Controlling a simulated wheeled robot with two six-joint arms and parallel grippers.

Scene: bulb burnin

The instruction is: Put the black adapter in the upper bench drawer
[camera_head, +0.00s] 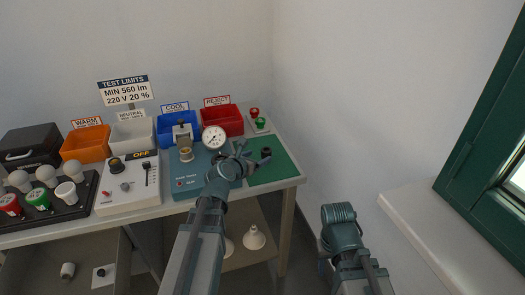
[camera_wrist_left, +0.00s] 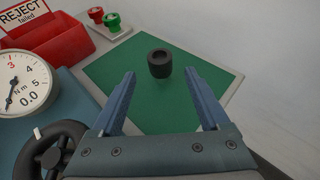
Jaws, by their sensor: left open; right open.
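The black adapter (camera_wrist_left: 159,63), a short hollow cylinder, stands upright on the green mat (camera_wrist_left: 130,90). It also shows in the head view (camera_head: 266,153) at the bench's right end. My left gripper (camera_head: 259,157) is open and empty over the mat. In the left wrist view its two blue fingers (camera_wrist_left: 162,88) are spread, with the adapter just beyond the tips and between their lines. An open drawer (camera_head: 40,262) shows under the bench's left part; I cannot tell if it is the upper one. My right arm shows at lower right, but its jaws are not visible.
A dial gauge (camera_head: 213,138) and blue base stand left of the mat. A red bin (camera_head: 222,121) and a small holder with red and green pieces (camera_head: 258,124) stand behind. A window sill (camera_head: 430,235) is at right.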

